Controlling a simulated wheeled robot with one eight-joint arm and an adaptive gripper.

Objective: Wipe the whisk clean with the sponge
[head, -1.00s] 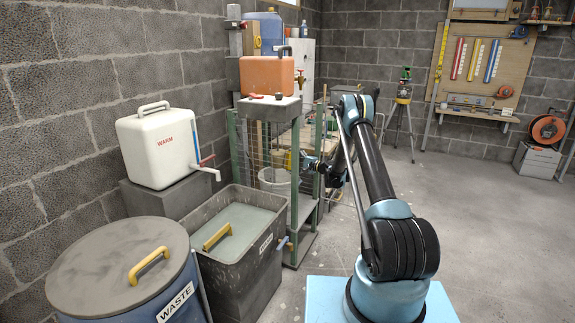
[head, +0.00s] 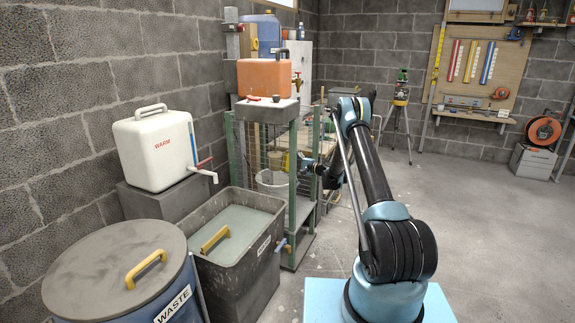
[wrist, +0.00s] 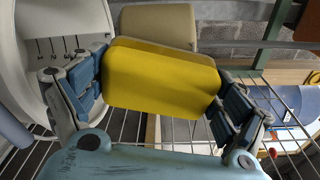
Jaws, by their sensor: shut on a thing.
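My gripper (wrist: 158,92) is shut on a yellow block, the sponge (wrist: 160,75), in the wrist view. Its blue-padded fingers press the block at its left and right ends. The block lies level across the picture above a wire rack. I cannot make out the whisk in either view.
A wire rack (wrist: 130,127) lies under the sponge, with a white graduated container (wrist: 60,20) at left and a beige block (wrist: 158,24) behind. In the head view, a grey water tub (head: 232,262), a waste drum (head: 105,262) and a white warm-water tank (head: 158,150) stand at left.

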